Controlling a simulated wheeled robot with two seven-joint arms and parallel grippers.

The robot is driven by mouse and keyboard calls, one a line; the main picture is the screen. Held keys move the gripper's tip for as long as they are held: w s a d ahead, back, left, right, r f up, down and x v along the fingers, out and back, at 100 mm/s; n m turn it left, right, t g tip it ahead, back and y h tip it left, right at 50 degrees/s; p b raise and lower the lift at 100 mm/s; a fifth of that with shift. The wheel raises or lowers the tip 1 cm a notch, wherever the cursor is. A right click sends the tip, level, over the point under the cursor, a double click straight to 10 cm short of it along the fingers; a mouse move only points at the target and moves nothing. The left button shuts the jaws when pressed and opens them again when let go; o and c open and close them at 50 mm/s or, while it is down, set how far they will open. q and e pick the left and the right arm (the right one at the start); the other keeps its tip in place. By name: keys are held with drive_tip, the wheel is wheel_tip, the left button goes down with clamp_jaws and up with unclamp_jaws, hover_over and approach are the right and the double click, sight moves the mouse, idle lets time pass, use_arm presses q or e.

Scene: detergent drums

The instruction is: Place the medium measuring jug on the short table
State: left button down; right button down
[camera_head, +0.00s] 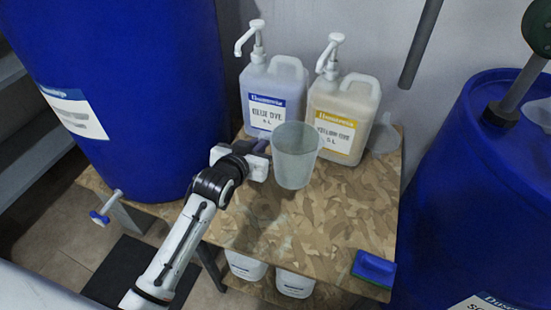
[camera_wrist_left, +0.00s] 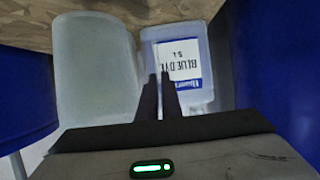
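The measuring jug (camera_head: 296,158) is a translucent grey-green cup, upright, at the middle of the head view in front of the dye bottles. My left gripper (camera_head: 264,150) is at its left side, with its fingers close together where the jug's handle would be. In the wrist view, the jug (camera_wrist_left: 95,70) is left of the two dark fingers (camera_wrist_left: 159,88). The handle itself is hidden. The jug appears held above the wooden-topped table (camera_head: 340,215), though its base contact is hard to see. My right gripper is not in view.
A blue dye bottle (camera_head: 270,95) and a yellow dye bottle (camera_head: 342,108), both with pumps, stand at the table's back. A clear vessel (camera_head: 383,138) is at back right, a blue sponge-like block (camera_head: 374,268) at front right. Blue drums (camera_head: 130,90) (camera_head: 480,190) flank the table; its front middle is clear.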

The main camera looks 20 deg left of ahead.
use_arm(q)
drive_tip(key=shift+f+b, duration=0.45)
drive_tip(key=shift+f, duration=2.25)
drive_tip(key=shift+f, duration=0.2)
drive_tip(key=c, duration=1.9)
unclamp_jaws()
drive_tip(key=shift+c, duration=0.2)
drive_tip(key=shift+r, duration=0.1)
drive_tip(key=shift+r, duration=0.15)
drive_tip(key=p+v, duration=0.2)
drive_tip(key=v, duration=0.9)
drive_tip(key=shift+s, duration=0.4)
